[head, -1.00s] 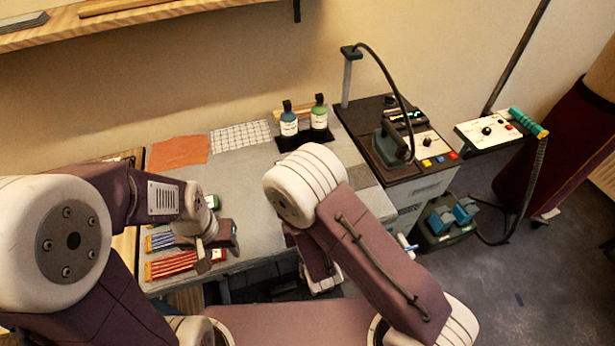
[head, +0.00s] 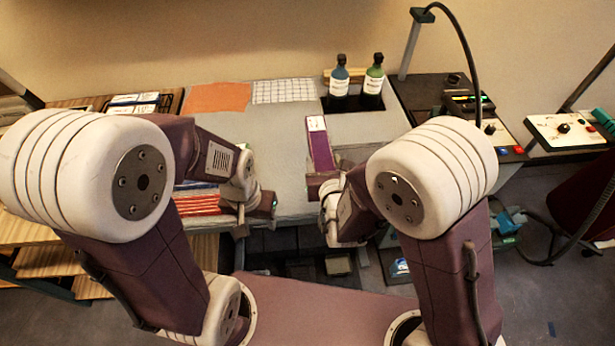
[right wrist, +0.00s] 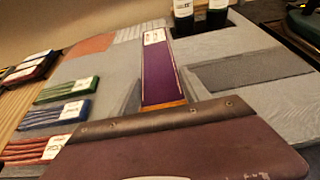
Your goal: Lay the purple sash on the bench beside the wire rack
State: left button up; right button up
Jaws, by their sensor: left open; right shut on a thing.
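The purple sash (head: 320,148) is a flat, long purple strip with a white label at its far end. My right gripper (head: 325,186) is shut on its near end. The right wrist view shows the sash (right wrist: 158,70) reaching away over the grey bench (right wrist: 213,80); I cannot tell whether it touches the top. My left gripper (head: 255,204) is open at the bench's front edge, by the red striped bundle (head: 198,205). A flat white grid (head: 283,92) lies at the back of the bench; I cannot tell whether this is the wire rack.
Two dark bottles (head: 340,82) stand behind the sash. An orange cloth (head: 218,97) lies left of the grid. Green (right wrist: 68,90) and blue (right wrist: 57,116) bundles lie to the left. A darker grey patch (right wrist: 247,70) is right of the sash. The bench between is bare.

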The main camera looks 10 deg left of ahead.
jog(key=w+a+f, duration=0.3)
jog(key=w+a, duration=0.1)
jog(key=shift+w+f, duration=0.2)
jog(key=shift+f, duration=0.15)
jog(key=shift+w+a+f, duration=0.2)
jog(key=shift+w+a, duration=0.05)
jog(key=shift+a, duration=0.15)
notch_tip(320, 180, down, 4)
jog(key=shift+s+d+r+b, duration=0.1)
jog(key=shift+d+r+b, duration=0.1)
jog(key=shift+b, duration=1.05)
jog(key=shift+a+f, duration=0.1)
jog(key=shift+f, duration=0.25)
jog(key=shift+r, duration=0.15)
jog(key=shift+f, duration=0.2)
jog(key=o, duration=1.4)
jog(key=shift+r, duration=0.1)
